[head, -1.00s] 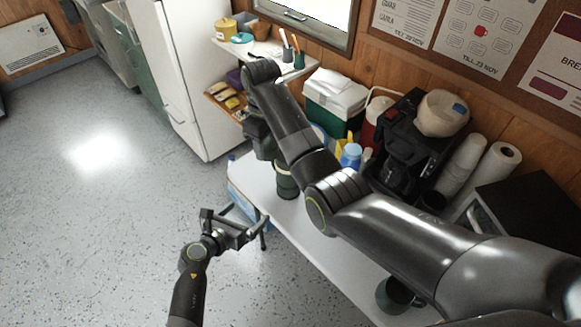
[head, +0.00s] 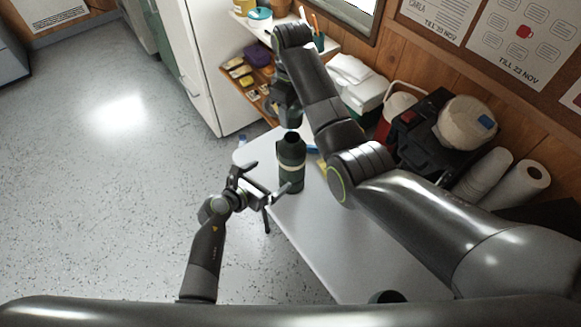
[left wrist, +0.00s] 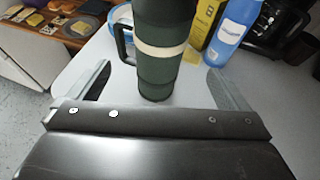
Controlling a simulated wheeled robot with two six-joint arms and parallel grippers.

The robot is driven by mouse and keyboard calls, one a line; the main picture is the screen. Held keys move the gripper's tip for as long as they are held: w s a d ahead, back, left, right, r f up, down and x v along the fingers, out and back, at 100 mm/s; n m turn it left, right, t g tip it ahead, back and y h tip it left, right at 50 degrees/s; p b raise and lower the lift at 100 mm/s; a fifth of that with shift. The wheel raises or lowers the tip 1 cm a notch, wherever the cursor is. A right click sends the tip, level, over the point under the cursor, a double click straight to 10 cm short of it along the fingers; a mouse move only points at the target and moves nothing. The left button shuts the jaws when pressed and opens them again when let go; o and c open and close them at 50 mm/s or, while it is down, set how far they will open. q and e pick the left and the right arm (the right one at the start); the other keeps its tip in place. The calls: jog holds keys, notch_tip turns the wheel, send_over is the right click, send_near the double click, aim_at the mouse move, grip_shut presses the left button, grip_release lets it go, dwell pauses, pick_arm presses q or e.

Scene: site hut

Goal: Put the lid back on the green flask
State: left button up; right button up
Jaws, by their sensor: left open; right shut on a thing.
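The dark green flask (head: 291,172) with a cream band stands upright on the white table. Its top is uncovered and dark. My right gripper (head: 290,112) is above the flask, shut on a dark piece that looks like the lid (head: 291,121), a small gap over the flask's mouth. My left gripper (head: 277,207) is open and empty, low beside the flask on its left. In the left wrist view the flask (left wrist: 158,75) is straight ahead, in line with the gap between the fingers, its handle to the left. Its top is out of that view.
Behind the flask, the left wrist view shows a blue bottle (left wrist: 236,32) and a yellow container (left wrist: 203,22). A coffee machine (head: 420,135) and a cooler (head: 362,90) stand along the wall. A dark mug (head: 388,297) is at the near edge. The table (head: 325,235) is clear in the middle.

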pick_arm(q)
jog(key=shift+x, duration=6)
pick_arm(e)
jog(key=shift+w+d, duration=0.1)
pick_arm(q)
jog(key=shift+a, duration=0.1)
jog(key=c, duration=1.5)
pick_arm(e)
jog(key=shift+f, duration=0.1)
pick_arm(q)
jog(key=shift+o, duration=0.2)
pick_arm(e)
send_over(292, 132)
jog(key=s, duration=0.2)
jog(key=shift+f, duration=2.45)
jog(key=shift+f, duration=0.1)
jog(key=shift+f, duration=0.8)
pick_arm(q)
jog(key=shift+f, duration=0.1)
pick_arm(e)
jog(key=shift+f, duration=0.55)
